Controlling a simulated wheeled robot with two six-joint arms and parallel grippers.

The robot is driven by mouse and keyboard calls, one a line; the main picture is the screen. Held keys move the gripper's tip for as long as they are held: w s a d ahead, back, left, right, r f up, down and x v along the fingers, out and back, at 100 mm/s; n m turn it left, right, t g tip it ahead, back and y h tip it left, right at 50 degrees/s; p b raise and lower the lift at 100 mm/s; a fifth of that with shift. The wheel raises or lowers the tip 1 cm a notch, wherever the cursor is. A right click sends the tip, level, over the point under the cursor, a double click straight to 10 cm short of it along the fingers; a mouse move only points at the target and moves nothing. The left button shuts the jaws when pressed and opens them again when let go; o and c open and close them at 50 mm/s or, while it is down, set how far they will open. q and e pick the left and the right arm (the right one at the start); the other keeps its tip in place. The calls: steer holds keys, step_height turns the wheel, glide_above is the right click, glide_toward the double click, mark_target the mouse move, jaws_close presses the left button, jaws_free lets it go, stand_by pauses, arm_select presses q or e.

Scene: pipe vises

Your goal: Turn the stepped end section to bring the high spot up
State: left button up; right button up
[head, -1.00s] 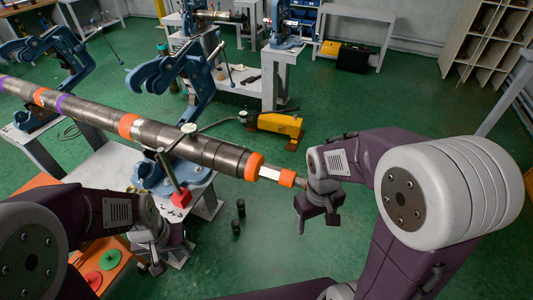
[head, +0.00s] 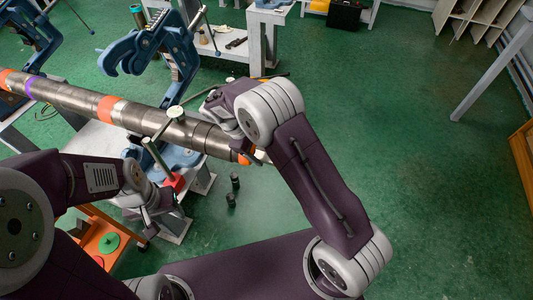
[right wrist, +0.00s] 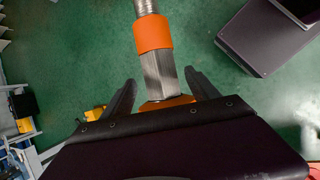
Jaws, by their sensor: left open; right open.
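The long steel pipe (head: 62,91) with orange and purple bands runs from the left edge to the centre of the head view. Its stepped end section is mostly hidden there behind my right arm; an orange band (head: 243,159) peeks out. In the right wrist view, the end section shows a bare flat-sided metal length (right wrist: 160,75) between two orange bands (right wrist: 153,34). My right gripper (right wrist: 161,82) is open, with one finger on each side of the flat-sided length, apart from it. My left gripper (head: 160,208) is open and empty, below the pipe beside the vise stand.
A blue pipe vise (head: 140,50) rises behind the pipe. A red-ended handle (head: 174,181) hangs at the near side. Two small dark cylinders (head: 233,190) stand on the green floor. An orange cart (head: 100,238) is at lower left.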

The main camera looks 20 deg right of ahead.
mark_target(266, 158)
steer(key=x, duration=0.4)
steer(key=shift+s+d, duration=0.1)
steer(key=shift+s, duration=0.05)
steer(key=c, duration=1.4)
steer(key=shift+o, duration=0.2)
steer(key=shift+f, duration=0.15)
steer(key=t+h+b, duration=0.1)
steer(key=t+b, duration=0.1)
steer(key=b, duration=0.3)
steer(key=m+t+h+b, duration=0.1)
steer(key=t+h+b, duration=0.1)
steer(key=b, duration=0.3)
steer(key=f+t+h+b, duration=0.1)
steer(key=b, duration=0.4)
steer(key=shift+s+a+f+m+t+h+b, duration=0.1)
steer(key=shift+a+m+t+h+b, duration=0.1)
steer(key=shift+m+t+h+b, duration=0.15)
steer(key=m+t+h+b, duration=0.2)
steer(key=t+h+b, duration=0.2)
steer(key=b, duration=0.8)
steer(key=shift+h, duration=0.65)
steer(key=shift+r+m+t+h+b, duration=0.3)
steer(key=shift+m+t+h+b, duration=0.35)
steer(key=shift+b, duration=0.65)
steer(key=o, duration=1.4)
steer(key=shift+c, duration=0.2)
